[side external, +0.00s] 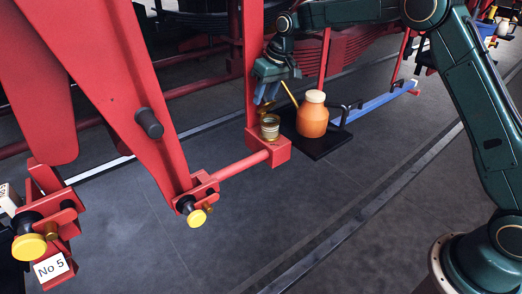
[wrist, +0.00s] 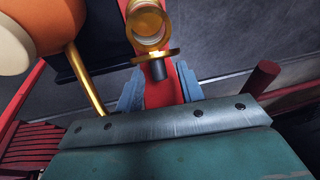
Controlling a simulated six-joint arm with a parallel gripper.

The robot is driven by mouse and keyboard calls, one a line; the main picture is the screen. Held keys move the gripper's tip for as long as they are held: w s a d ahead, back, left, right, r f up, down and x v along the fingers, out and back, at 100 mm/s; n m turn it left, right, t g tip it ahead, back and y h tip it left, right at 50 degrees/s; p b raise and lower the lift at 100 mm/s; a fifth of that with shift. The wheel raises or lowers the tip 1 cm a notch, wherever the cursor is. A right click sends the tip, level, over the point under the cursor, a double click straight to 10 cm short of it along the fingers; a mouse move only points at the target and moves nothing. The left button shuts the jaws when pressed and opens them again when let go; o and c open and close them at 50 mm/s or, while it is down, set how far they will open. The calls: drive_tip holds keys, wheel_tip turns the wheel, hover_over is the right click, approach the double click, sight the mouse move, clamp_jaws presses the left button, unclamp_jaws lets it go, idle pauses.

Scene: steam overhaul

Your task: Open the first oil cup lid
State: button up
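The brass oil cup (side external: 270,127) stands on a red bracket at the end of a red rod in the side view. In the wrist view the cup (wrist: 147,22) is at the top centre, with a pale round face inside a brass rim. A flat brass plate (wrist: 155,57) with a short dark stub lies just below it; I cannot tell whether this is the lid. My gripper (side external: 265,101) is close above and behind the cup, pointing down. In the wrist view my gripper (wrist: 159,88) has its blue-grey fingers apart, on either side of the stub, with no clear contact.
An orange oil can (side external: 313,115) with a cream cap and brass spout stands on a black tray (side external: 318,152), close right of the cup. A red upright (side external: 253,50) rises beside my gripper. Yellow-capped fittings (side external: 197,217) sit lower left. The floor in front is clear.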

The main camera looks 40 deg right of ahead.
drive_tip(key=v, duration=1.3)
drive_tip(key=shift+d+r, duration=0.15)
drive_tip(key=shift+r, duration=0.2)
drive_tip(key=shift+s, duration=0.25)
drive_tip(key=shift+s+f+t, duration=0.15)
drive_tip(key=shift+s+t, duration=0.25)
drive_tip(key=shift+s, duration=0.15)
drive_tip(key=shift+s+f+t, duration=0.15)
drive_tip(key=shift+s+t, duration=0.25)
drive_tip(key=shift+s, duration=0.15)
drive_tip(key=shift+f, duration=0.1)
drive_tip(key=x, duration=1.3)
drive_tip(key=shift+w+f, duration=0.15)
drive_tip(key=shift+f, duration=0.15)
